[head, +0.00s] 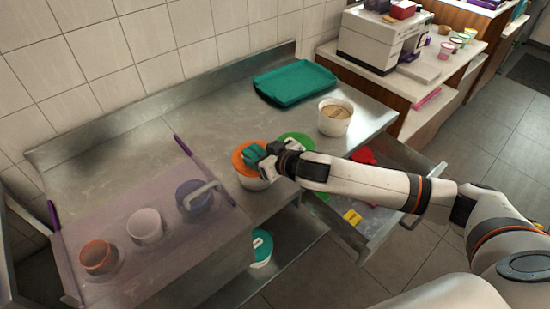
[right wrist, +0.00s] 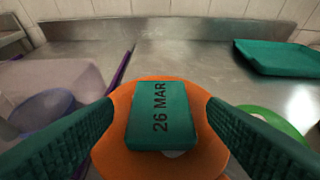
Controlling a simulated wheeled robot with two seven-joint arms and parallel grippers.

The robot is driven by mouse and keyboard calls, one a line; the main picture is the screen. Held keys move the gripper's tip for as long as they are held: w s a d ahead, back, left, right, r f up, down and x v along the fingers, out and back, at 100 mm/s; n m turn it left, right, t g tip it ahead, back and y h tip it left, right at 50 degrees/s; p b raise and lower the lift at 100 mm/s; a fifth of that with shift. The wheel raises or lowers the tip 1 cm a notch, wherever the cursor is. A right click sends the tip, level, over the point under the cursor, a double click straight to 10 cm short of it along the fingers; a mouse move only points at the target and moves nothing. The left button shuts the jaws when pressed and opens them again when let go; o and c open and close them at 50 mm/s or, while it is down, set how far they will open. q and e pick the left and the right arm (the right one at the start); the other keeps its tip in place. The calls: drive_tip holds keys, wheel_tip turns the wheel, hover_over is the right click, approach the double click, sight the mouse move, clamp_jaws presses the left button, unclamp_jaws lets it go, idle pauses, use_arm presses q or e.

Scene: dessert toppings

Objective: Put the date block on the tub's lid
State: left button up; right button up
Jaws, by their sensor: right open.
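The date block (right wrist: 165,125) is teal and reads "26 MAR". It lies on the orange lid (right wrist: 122,160) of the white tub, near the lid's middle. In the head view the tub (head: 254,184) stands near the counter's front edge, and its orange lid (head: 239,165) is partly hidden by my right gripper (head: 258,153). In the right wrist view the teal fingers of my right gripper (right wrist: 160,108) are open, one on each side of the block, with a gap to it on both sides. My left gripper is not in view.
A green lid (head: 297,140) is right behind my right gripper. A white tub with tan contents (head: 335,118) and a teal tray (head: 294,82) stand farther back. A clear cover (head: 120,215) over several cups is at left. An open drawer (head: 375,225) lies below my right arm.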

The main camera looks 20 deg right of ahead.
drive_tip(key=b+v, duration=0.1)
drive_tip(key=v, duration=1)
drive_tip(key=shift+s+b, duration=0.2)
drive_tip(key=shift+b, duration=0.15)
